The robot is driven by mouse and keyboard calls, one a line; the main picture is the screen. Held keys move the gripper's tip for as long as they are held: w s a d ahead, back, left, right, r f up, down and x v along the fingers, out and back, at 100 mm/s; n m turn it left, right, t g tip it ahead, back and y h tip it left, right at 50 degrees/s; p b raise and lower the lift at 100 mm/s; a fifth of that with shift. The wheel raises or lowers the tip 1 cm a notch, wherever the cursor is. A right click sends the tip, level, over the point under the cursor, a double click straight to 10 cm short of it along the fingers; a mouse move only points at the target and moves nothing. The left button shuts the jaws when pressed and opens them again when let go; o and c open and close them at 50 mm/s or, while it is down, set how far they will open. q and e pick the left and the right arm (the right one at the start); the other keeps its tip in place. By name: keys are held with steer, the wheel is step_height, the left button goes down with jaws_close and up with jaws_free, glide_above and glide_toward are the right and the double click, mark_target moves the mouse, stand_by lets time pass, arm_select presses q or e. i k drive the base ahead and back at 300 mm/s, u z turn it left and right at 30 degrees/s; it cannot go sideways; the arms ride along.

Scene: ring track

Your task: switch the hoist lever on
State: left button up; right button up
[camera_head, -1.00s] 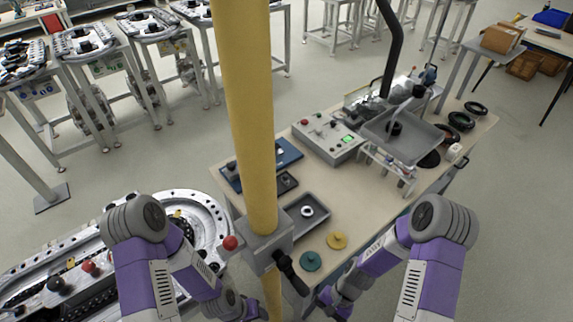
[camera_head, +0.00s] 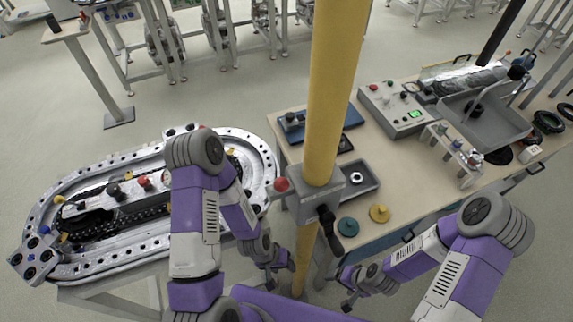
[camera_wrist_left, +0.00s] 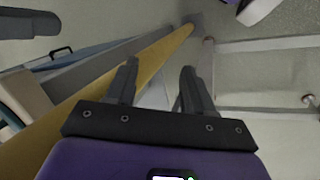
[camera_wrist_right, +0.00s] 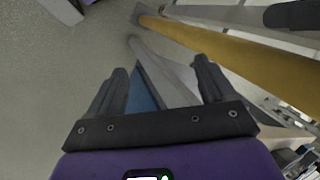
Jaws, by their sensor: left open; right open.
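A yellow post (camera_head: 336,90) carries a grey box (camera_head: 319,191) near the middle of the head view. A red ball knob (camera_head: 281,184) on a short stem sticks out from the box's left side. A black handle (camera_head: 326,216) hangs from its front, tilted downward. The frames do not show which one is the hoist lever. My left gripper (camera_head: 288,266) is open and empty, below and left of the box. My right gripper (camera_head: 345,304) is open and empty, below and right of it. Neither touches the box. The wrist views show both jaws apart, with the post beside them.
The oval ring track (camera_head: 150,240) lies left of the post. A workbench (camera_head: 375,165) stands to the right with a control box (camera_head: 393,108), a grey tray (camera_head: 488,128), a green disc (camera_head: 348,227) and a yellow disc (camera_head: 380,213).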

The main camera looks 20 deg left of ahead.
mark_target(281, 184)
steer(key=k, duration=1.65)
steer(key=z, duration=0.7)
steer(key=i, duration=0.9)
steer(key=u, duration=1.35)
